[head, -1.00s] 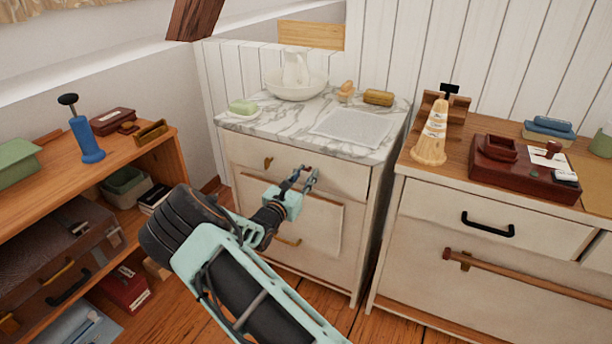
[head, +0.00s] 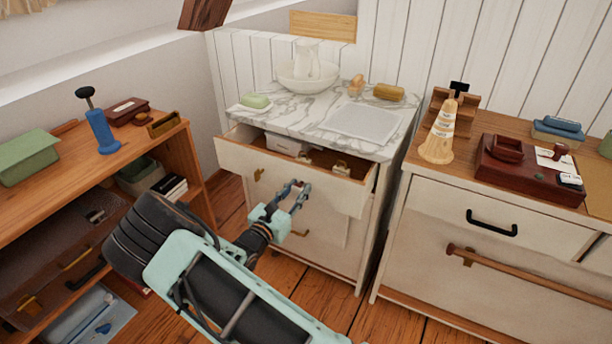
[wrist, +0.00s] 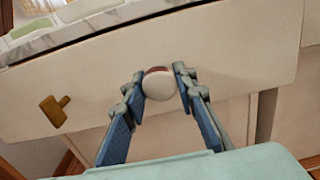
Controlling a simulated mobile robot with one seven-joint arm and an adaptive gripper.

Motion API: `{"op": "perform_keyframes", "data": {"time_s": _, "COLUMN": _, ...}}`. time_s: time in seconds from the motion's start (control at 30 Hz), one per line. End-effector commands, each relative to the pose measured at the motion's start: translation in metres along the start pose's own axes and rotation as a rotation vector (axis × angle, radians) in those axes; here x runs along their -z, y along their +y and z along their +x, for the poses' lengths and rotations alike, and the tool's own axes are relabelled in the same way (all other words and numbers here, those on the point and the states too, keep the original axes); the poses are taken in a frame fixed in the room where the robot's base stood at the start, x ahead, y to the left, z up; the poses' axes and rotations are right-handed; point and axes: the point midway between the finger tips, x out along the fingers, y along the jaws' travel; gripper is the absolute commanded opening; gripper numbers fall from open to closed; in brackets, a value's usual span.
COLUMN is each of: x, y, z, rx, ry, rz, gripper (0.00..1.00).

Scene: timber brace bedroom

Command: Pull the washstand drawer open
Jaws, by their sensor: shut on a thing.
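The white washstand (head: 360,235) has a marble top, and its upper drawer (head: 330,192) stands out from the body, with its inside showing. In the wrist view the drawer front (wrist: 225,65) spans the picture. My gripper (head: 297,190) is at the drawer front. In the wrist view its two fingers (wrist: 158,82) are closed on either side of a round pale knob (wrist: 158,86) with a reddish upper edge. A brass pull (wrist: 54,113) sits on the drawer front to the left, clear of the fingers. The knob is hidden in the head view.
Inside the drawer are a white box (head: 285,144) and small items. A basin with a jug (head: 306,72), green soap (head: 254,101) and a brown roll (head: 389,92) are on top. Open shelving (head: 150,148) stands left, a dresser (head: 430,240) right. Wooden floor lies below.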

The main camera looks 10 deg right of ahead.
Motion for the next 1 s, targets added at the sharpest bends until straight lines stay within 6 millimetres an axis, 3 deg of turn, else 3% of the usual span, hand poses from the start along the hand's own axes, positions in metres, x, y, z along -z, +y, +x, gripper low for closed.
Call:
{"op": "perform_keyframes", "data": {"time_s": 0.6, "x": 0.000, "y": 0.001, "z": -0.118, "rx": -0.003, "ry": 0.003, "rz": -0.001, "gripper": 0.00}}
{"op": "perform_keyframes", "data": {"time_s": 1.0, "x": 0.001, "y": 0.000, "z": -0.168, "rx": -0.001, "ry": 0.003, "rz": -0.002, "gripper": 0.00}}
